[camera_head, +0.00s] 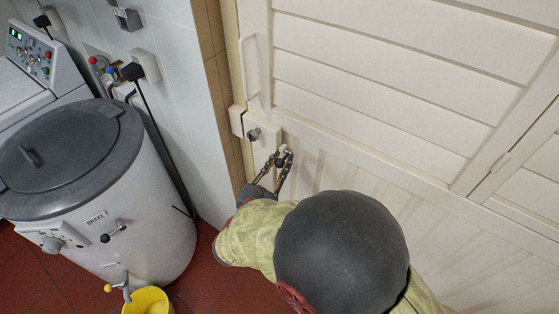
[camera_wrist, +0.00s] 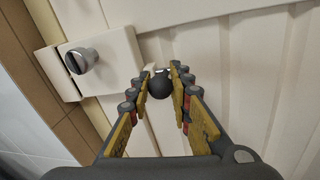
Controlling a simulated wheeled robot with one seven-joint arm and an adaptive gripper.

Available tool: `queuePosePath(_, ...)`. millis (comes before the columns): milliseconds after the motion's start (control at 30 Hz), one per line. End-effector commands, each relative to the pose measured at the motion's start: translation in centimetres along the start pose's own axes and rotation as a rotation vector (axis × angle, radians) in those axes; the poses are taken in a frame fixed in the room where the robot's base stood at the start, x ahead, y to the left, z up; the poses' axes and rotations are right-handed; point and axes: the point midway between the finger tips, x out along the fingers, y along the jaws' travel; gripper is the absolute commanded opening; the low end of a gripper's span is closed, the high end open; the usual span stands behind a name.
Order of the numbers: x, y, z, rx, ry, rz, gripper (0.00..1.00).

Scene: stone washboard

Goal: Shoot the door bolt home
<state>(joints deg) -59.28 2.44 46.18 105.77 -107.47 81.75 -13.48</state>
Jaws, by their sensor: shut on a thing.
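The cream door (camera_head: 390,85) carries a cream lock case (camera_head: 262,135) near its left edge, with a grey metal cylinder or knob (camera_head: 254,134) on its face. The lock case also shows in the wrist view (camera_wrist: 112,52). A dark round bolt knob (camera_wrist: 160,86) is just right of the case, between the fingertips. My gripper (camera_head: 279,158) is shut on this knob, with one finger on either side; the gripper also shows in the wrist view (camera_wrist: 160,80). The bolt's rod is mostly hidden, so its position in the keeper (camera_head: 236,120) cannot be told.
A cream pull handle (camera_head: 248,65) is above the lock case. Left of the tiled wall stand a grey-lidded drum machine (camera_head: 140,200) and a white appliance (camera_head: 40,70). A yellow bucket (camera_head: 148,300) is on the red floor. The door face right of my gripper is clear.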

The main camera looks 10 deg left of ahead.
Motion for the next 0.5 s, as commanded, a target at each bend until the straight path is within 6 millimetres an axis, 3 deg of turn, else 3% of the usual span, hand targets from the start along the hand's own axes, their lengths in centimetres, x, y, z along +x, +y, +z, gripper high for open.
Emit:
queuePosePath(133,-0.02,0.41,0.05,0.005,0.0,0.008,0.0)
queuePosePath(167,-0.02,0.43,0.06,0.005,0.0,0.008,0.21)
queuePosePath(500,-0.01,0.34,0.07,0.004,0.0,0.006,0.39)
